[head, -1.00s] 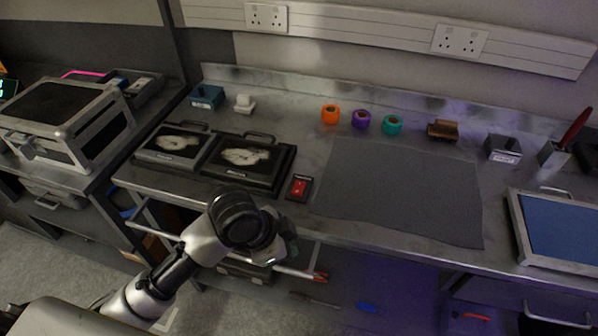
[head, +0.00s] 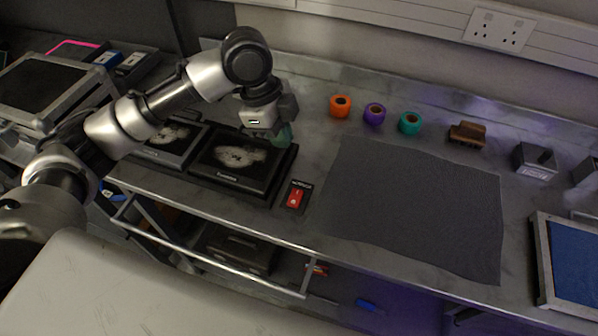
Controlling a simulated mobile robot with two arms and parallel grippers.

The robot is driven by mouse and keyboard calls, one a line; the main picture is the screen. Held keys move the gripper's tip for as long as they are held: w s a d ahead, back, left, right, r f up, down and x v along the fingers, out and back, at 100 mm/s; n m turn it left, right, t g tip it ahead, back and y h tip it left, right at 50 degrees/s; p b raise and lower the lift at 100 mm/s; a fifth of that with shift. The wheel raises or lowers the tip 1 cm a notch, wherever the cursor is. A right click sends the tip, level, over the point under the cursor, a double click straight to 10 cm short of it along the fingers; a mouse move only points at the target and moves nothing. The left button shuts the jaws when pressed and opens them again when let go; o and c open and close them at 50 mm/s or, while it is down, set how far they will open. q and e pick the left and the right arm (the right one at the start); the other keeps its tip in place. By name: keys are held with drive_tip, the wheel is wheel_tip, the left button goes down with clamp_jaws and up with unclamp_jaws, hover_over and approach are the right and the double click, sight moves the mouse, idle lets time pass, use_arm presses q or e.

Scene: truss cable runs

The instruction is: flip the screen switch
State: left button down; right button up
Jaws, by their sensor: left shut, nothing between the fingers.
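The screen switch is a small dark plate with a red rocker (head: 295,197), near the bench's front edge, just right of the screens. Two black-framed screens lie flat on the bench: the right one (head: 236,163) shows a pale image, and the left one (head: 172,142) is partly covered by my arm. My left gripper (head: 282,138) is over the back right corner of the right screen, behind and above the switch and apart from it. Its fingers are shut and empty, partly hidden by the wrist. My right gripper is out of the frame.
A grey mat (head: 412,205) lies right of the switch. Orange (head: 340,106), purple (head: 374,114) and teal (head: 410,123) tape rolls stand behind it, beside a brown brush (head: 467,134). A blue-topped framed panel (head: 575,262) is at the right. A rail (head: 215,252) runs along the bench front.

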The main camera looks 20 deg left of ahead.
use_arm(q)
approach(299, 189)
drive_tip(key=p+x, duration=0.2)
drive_tip(key=x, duration=0.5)
drive_tip(key=shift+d, duration=0.1)
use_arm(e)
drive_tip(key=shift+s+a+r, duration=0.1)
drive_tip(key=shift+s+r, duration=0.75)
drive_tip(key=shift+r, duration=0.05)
use_arm(q)
drive_tip(key=shift+w+f+g+p, duration=0.1)
drive_tip(key=shift+f+g+p, duration=0.1)
drive_tip(key=shift+g+p, duration=0.25)
drive_tip(key=shift+f, duration=0.1)
drive_tip(key=shift+s+r+p, duration=0.35)
drive_tip(key=shift+s+p, duration=0.15)
drive_tip(key=shift+p, duration=0.1)
drive_tip(key=shift+s, duration=0.25)
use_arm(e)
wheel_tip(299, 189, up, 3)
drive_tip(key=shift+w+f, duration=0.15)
